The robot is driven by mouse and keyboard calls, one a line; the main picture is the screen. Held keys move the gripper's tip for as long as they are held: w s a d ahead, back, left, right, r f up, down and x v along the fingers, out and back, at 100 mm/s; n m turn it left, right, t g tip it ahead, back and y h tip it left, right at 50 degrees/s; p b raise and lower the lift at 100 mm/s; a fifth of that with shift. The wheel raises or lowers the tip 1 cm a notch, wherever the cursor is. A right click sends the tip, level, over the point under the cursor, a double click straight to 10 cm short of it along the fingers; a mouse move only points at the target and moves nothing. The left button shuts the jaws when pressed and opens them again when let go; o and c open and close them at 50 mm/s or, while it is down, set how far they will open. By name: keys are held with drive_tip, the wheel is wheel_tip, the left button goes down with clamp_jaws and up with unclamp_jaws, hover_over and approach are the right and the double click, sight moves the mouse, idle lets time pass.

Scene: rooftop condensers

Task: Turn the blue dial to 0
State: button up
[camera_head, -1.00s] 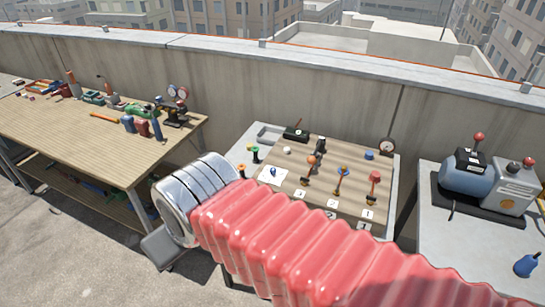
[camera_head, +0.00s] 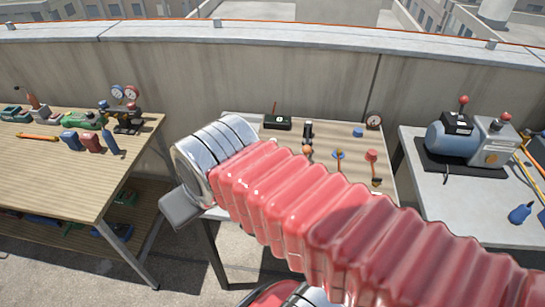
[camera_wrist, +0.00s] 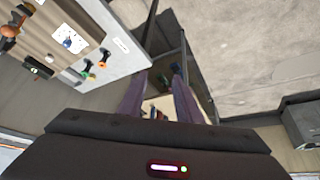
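The blue dial (camera_wrist: 68,42) sits on a white card on the brown panel (camera_wrist: 45,60), at the upper left of the wrist view. The dial's reading is too small to make out. In the head view my red ribbed arm covers the part of the panel (camera_head: 326,178) with the dial. My gripper (camera_wrist: 158,84) shows in the wrist view as two dark purplish fingers, apart, with nothing held between them. It is clear of the dial, which lies off to the left of the fingers. The fingers cannot be made out in the head view.
Levers with orange, blue (camera_head: 338,154) and red (camera_head: 371,155) knobs stand on the panel, near a gauge (camera_head: 374,121) and a blue cap (camera_head: 357,132). A wooden workbench (camera_head: 60,170) stands left, a compressor (camera_head: 455,138) right.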

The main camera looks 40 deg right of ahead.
drive_tip(key=shift+o, duration=0.5)
drive_tip(key=shift+w, duration=0.1)
drive_tip(key=w+d+r+m+g+y, duration=0.1)
drive_tip(key=w+d+m+g, duration=0.1)
drive_tip(key=w+d+m, duration=0.45)
drive_tip(key=w+d+r+m+g, duration=0.1)
drive_tip(key=w+d+m+g, duration=0.2)
drive_tip(key=d, duration=0.6)
drive_tip(key=d+f+m+y, duration=0.1)
drive_tip(key=d+f+m, duration=0.2)
drive_tip(key=d, duration=0.6)
drive_tip(key=d+f+m+y, duration=0.2)
drive_tip(key=d+f+m, duration=0.1)
drive_tip(key=d+m, duration=0.4)
drive_tip(key=d, duration=0.3)
drive_tip(key=shift+y, duration=0.3)
drive_tip(key=shift+w, duration=0.1)
drive_tip(key=x, duration=1.4)
drive_tip(key=shift+c, duration=0.3)
